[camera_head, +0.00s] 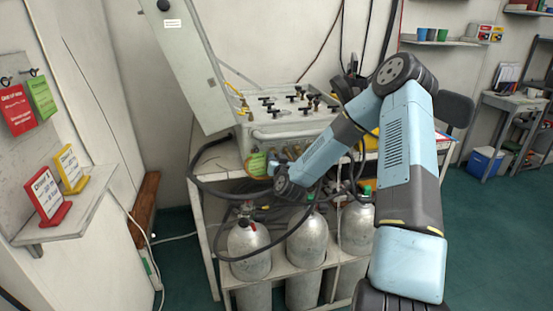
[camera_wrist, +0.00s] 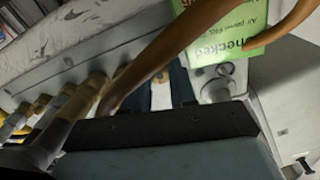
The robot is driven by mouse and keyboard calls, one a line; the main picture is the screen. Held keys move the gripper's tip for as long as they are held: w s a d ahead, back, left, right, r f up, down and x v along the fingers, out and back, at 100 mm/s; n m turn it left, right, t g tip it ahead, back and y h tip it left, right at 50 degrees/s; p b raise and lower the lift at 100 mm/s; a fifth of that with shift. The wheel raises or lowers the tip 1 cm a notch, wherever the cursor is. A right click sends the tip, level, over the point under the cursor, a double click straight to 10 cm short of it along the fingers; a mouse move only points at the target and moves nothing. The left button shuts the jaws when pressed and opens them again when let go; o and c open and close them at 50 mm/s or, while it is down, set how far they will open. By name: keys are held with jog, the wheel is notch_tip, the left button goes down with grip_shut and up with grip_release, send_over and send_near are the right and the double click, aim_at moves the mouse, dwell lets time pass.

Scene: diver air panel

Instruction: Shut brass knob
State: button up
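The grey air panel (camera_head: 290,125) stands on a white frame, with several black-handled valves on its sloping top. My gripper (camera_head: 273,168) is low at the panel's front left, beside a green tag (camera_head: 257,163). In the wrist view my gripper (camera_wrist: 162,94) shows two dark fingers apart against the panel's pale front face. A small brass-coloured spot (camera_wrist: 160,95) shows in the gap; I cannot tell whether it is the brass knob or whether the fingers touch it. A brown hose crosses in front of the fingers.
The green tag (camera_wrist: 232,30) hangs just beside the fingers, near a grey fitting (camera_wrist: 217,85). Brass fittings (camera_wrist: 75,105) line the panel's front on the left. Black hoses and grey cylinders (camera_head: 249,245) are below. A tall grey panel door (camera_head: 190,65) stands open at the left.

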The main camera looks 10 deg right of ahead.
grip_shut()
jog(key=shift+d, duration=0.15)
jog(key=shift+m, duration=1)
jog(key=m, duration=0.8)
jog(key=shift+d+f+m, duration=0.15)
jog(key=shift+m, duration=1.75)
jog(key=shift+s, duration=0.1)
